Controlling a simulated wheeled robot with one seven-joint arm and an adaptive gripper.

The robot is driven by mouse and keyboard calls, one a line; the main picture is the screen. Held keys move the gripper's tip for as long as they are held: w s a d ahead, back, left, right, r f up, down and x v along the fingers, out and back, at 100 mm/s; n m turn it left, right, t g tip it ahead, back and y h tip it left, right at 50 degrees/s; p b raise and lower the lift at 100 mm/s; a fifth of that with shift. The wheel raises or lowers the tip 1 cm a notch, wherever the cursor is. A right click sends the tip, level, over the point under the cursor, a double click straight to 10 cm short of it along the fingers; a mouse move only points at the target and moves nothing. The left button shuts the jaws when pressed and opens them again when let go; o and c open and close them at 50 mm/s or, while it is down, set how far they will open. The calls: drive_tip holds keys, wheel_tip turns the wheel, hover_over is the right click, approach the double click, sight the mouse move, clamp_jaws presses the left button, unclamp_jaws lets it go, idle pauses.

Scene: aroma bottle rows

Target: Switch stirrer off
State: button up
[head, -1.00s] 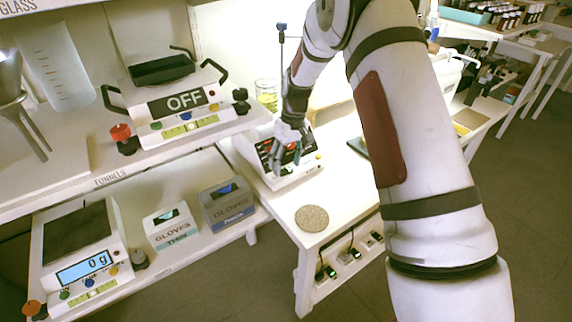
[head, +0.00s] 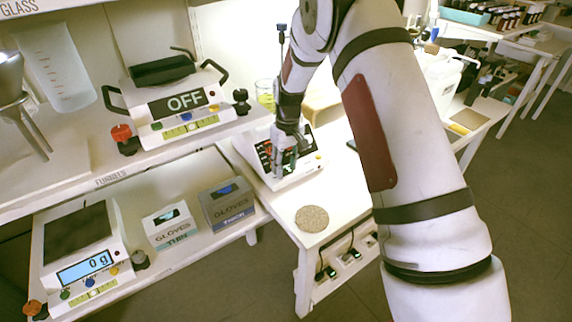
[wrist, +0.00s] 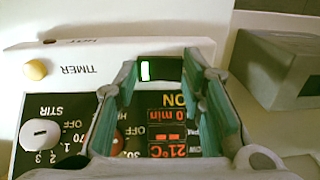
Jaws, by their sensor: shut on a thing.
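The stirrer (head: 305,170) is a white box with a dark front panel, standing on the white bench in the middle of the head view. In the wrist view its panel shows upside down: a white STIR knob (wrist: 40,134), a red display (wrist: 172,131) reading 21°C and 0 min, and the word ON. A dark rocker switch (wrist: 160,72) with a lit green mark sits beside that word. My gripper (wrist: 160,80) is at the panel, its two green-padded fingers shut on the switch from both sides. In the head view my gripper (head: 283,160) partly hides the panel.
A second device (head: 178,103) reading OFF stands on the shelf to the left. Below are a scale (head: 85,268) and two glove boxes (head: 228,204). A round cork mat (head: 312,218) lies in front of the stirrer. A grey box (wrist: 285,70) shows near my right finger.

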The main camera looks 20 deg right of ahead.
drive_tip(key=shift+a+h, duration=0.15)
drive_tip(key=shift+h, duration=0.45)
drive_tip(key=o, duration=1.1)
drive_tip(key=shift+o, duration=0.2)
wheel_tip(320, 180, up, 12)
drive_tip(key=shift+s+a, duration=0.15)
drive_tip(key=shift+a, duration=0.2)
